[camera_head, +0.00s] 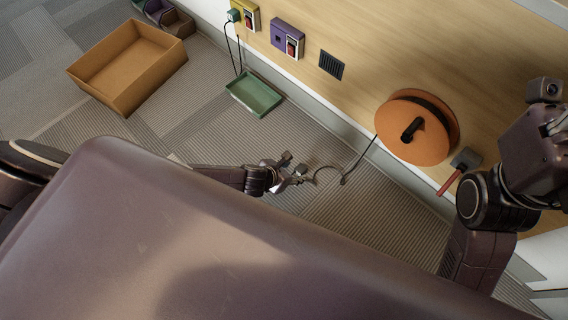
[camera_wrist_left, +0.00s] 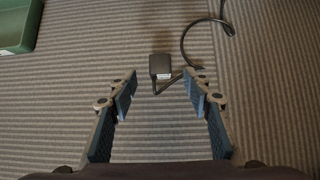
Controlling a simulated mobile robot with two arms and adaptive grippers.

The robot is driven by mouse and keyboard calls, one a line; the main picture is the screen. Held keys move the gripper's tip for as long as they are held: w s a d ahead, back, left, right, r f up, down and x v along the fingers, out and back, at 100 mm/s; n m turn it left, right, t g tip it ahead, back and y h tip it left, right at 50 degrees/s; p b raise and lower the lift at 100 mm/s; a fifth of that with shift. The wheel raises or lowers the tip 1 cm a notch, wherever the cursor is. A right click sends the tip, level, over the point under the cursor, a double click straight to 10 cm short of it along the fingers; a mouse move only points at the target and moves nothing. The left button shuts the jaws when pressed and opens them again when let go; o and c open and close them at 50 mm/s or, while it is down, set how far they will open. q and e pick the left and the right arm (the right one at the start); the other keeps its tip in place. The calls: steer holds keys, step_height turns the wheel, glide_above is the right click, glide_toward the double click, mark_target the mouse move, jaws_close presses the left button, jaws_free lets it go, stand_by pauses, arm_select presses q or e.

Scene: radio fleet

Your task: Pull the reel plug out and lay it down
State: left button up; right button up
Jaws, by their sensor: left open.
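The orange cable reel (camera_head: 408,138) is mounted on the wooden wall at the right, with its dark cable (camera_head: 361,158) hanging to the floor and curling toward my left gripper (camera_head: 296,174). In the left wrist view, a small dark plug (camera_wrist_left: 160,66) with a pale label is on or just above the striped carpet. My left gripper (camera_wrist_left: 160,88) is open, and the plug shows beyond the gap between its fingertips, not gripped. The purple socket box (camera_head: 287,39) on the wall has a red switch and no plug in it. My right gripper (camera_head: 556,122) is at the right edge, its fingers unclear.
A yellow socket box (camera_head: 246,14) holds a green plug (camera_head: 234,15) with a hanging cord. A green tray (camera_head: 255,95) and an orange-brown box (camera_head: 128,65) stand on the floor. A red-handled tool (camera_head: 449,182) and a dark vent (camera_head: 331,65) are on the wall.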

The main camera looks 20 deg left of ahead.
arm_select(q)
steer(key=v, duration=0.7)
steer(key=shift+s, duration=0.2)
steer(key=shift+r, duration=0.15)
